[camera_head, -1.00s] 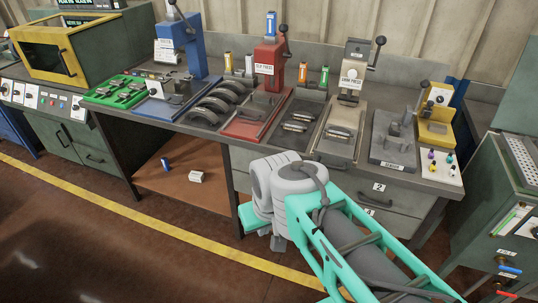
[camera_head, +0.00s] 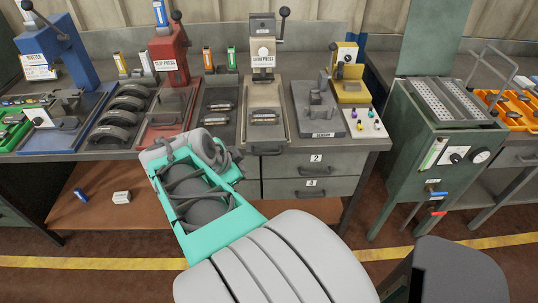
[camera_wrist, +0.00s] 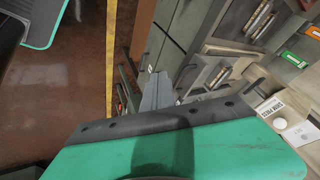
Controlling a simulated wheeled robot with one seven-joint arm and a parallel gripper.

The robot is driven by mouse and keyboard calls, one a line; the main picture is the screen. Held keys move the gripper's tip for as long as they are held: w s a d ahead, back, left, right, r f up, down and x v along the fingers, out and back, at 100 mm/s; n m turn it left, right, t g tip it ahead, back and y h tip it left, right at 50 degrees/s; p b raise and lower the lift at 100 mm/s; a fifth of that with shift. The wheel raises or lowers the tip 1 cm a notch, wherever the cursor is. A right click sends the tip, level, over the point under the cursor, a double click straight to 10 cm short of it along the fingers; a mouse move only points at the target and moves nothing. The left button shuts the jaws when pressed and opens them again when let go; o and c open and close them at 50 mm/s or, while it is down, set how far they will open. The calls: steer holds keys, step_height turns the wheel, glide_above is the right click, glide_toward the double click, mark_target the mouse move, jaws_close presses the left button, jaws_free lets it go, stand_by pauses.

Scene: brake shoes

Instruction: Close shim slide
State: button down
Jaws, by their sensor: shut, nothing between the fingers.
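The shim press (camera_head: 263,52) is a beige stand with a black-knobbed lever, at the back of the bench. The slide's dark handle (camera_head: 265,152) stands at the bench's front edge. The wrist view shows the press label (camera_wrist: 270,107) at right and the handle (camera_wrist: 186,77) just right of my gripper (camera_wrist: 156,86). My gripper is shut and empty, apart from the handle as far as I can tell.
A grey sensor fixture (camera_head: 318,110) stands right. Drawers (camera_head: 313,164) are below. A green oven-like cabinet (camera_head: 435,150) stands farther right.

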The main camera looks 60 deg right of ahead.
steer(key=s+d+m+g, duration=0.1)
steer(key=s+d+m, duration=0.2)
steer(key=s+m, duration=0.15)
steer(key=d+f+p, duration=0.1)
steer(key=d+f, duration=0.5)
steer(key=d, duration=0.3)
steer(key=shift+w+d+f+n+h+p, duration=0.2)
steer(key=shift+w+d+n+h+p, duration=0.15)
steer(key=shift+d+n+h+p, duration=0.1)
steer(key=shift+w, duration=0.1)
